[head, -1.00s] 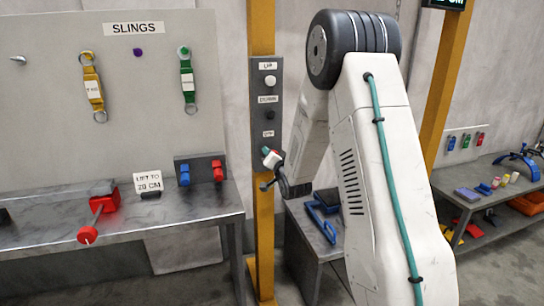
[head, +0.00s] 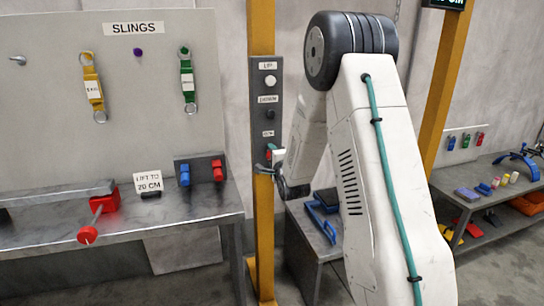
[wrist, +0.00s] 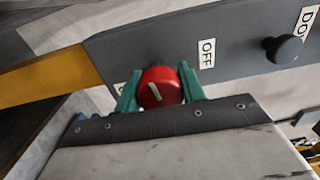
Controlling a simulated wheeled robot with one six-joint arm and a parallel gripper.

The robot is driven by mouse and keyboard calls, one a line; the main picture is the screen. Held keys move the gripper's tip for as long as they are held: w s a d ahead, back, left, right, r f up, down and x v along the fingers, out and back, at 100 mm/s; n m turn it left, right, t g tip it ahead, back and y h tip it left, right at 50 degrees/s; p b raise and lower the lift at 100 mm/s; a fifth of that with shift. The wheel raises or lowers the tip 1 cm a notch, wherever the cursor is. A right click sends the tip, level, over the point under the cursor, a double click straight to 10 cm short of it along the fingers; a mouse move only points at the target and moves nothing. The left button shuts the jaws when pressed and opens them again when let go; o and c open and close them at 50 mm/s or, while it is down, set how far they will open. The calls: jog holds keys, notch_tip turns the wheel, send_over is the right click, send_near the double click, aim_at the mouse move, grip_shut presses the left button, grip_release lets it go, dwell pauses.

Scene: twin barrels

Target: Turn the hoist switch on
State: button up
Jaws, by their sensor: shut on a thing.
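The hoist switch is a red round knob (wrist: 158,88) with a short white mark, on a dark control panel (wrist: 225,50). In the wrist view an OFF label (wrist: 207,53) is beside it, towards the black button; a label on its other side is mostly hidden by a finger. My gripper (wrist: 160,74) has its two green fingers shut on the knob, one on each side. In the head view my gripper (head: 273,156) is at the lower end of the panel (head: 267,92), where the knob is mostly hidden. The white mark lies slanted in the wrist view.
The panel is on a yellow post (head: 262,215), with a white button (head: 270,81) and a black button (head: 270,114) above the switch. A grey bench (head: 200,205) with a red clamp-like tool (head: 106,205) stands left. Another bench (head: 306,240) stands close behind the post.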

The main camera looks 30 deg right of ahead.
jog(key=shift+m, duration=0.8)
jog(key=o, duration=1)
jog(key=shift+c, duration=0.2)
jog(key=v, duration=0.8)
jog(key=shift+f, duration=0.1)
